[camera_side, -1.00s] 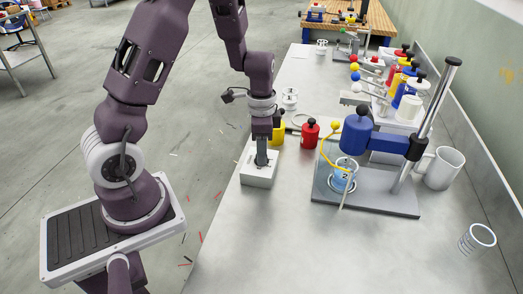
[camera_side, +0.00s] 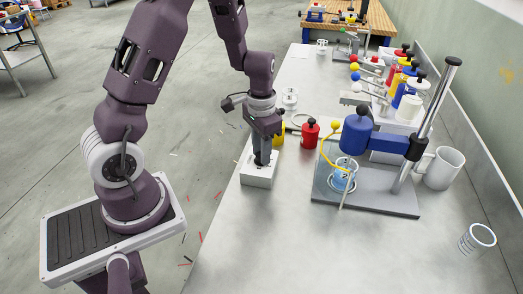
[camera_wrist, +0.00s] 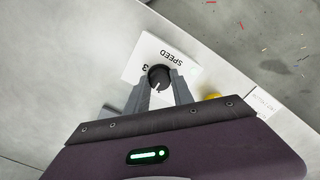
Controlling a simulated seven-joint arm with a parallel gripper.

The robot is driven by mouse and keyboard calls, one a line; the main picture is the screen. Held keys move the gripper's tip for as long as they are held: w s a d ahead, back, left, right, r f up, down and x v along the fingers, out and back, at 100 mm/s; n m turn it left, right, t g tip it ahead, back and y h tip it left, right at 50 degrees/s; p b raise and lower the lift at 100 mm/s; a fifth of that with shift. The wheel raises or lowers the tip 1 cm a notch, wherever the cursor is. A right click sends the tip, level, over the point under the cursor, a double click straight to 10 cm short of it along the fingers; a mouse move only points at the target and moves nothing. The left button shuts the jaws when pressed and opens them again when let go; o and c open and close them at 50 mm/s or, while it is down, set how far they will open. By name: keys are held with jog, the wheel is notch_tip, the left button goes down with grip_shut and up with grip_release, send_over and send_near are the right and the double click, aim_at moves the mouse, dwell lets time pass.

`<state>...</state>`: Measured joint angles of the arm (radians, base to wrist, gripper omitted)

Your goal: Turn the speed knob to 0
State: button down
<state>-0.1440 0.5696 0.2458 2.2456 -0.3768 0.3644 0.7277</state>
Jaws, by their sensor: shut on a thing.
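The speed box (camera_side: 258,181) is a small white block near the left edge of the steel table. In the wrist view its top (camera_wrist: 143,54) shows the word SPEED and a "3". The black round speed knob (camera_wrist: 160,77) sits on it, with a light pointer mark on its side nearest the camera. My gripper (camera_wrist: 158,88) has its two grey fingers on either side of the knob, shut on it. In the side view my gripper (camera_side: 262,155) points straight down at the box top and hides most of the knob. The other scale numbers are hidden.
A red container (camera_side: 310,135) and a partly hidden yellow one (camera_side: 279,130) stand behind the box. To the right is a stand with a blue nozzle head (camera_side: 357,133) over a small cup. The table front is clear.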

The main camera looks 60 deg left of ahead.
jog(key=n, duration=0.4)
jog(key=shift+n, duration=0.3)
jog(key=n, duration=0.4)
jog(key=shift+n, duration=0.3)
jog(key=n, duration=0.4)
jog(key=shift+r, duration=0.1)
jog(key=shift+n, duration=2.4)
jog(key=c, duration=1.1)
grip_release()
notch_tip(320, 180, up, 7)
